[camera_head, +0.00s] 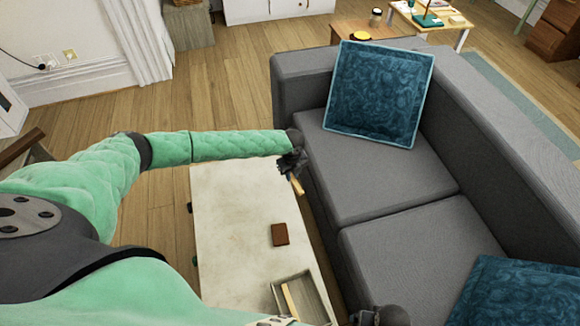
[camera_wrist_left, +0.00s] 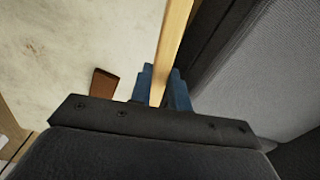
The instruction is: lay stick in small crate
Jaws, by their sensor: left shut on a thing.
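My left gripper (camera_head: 293,172) is shut on a pale wooden stick (camera_head: 297,185), above the table's edge beside the sofa. In the left wrist view the stick (camera_wrist_left: 173,45) runs up from between the blue fingers (camera_wrist_left: 162,88). The small crate (camera_head: 319,305) is a shallow, pale open box at the near end of the table, well apart from the held stick. Another pale stick (camera_head: 288,299) shows inside it. The bottom edge cuts off part of the crate's surroundings. My right wrist shows at the bottom edge; its fingers are out of view.
The pale table (camera_head: 235,215) has a small brown block (camera_head: 280,234) on it, between the held stick and the crate. The grey sofa (camera_head: 370,175) with blue cushions (camera_head: 378,92) stands close along the table's right side. Much of the tabletop is clear.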

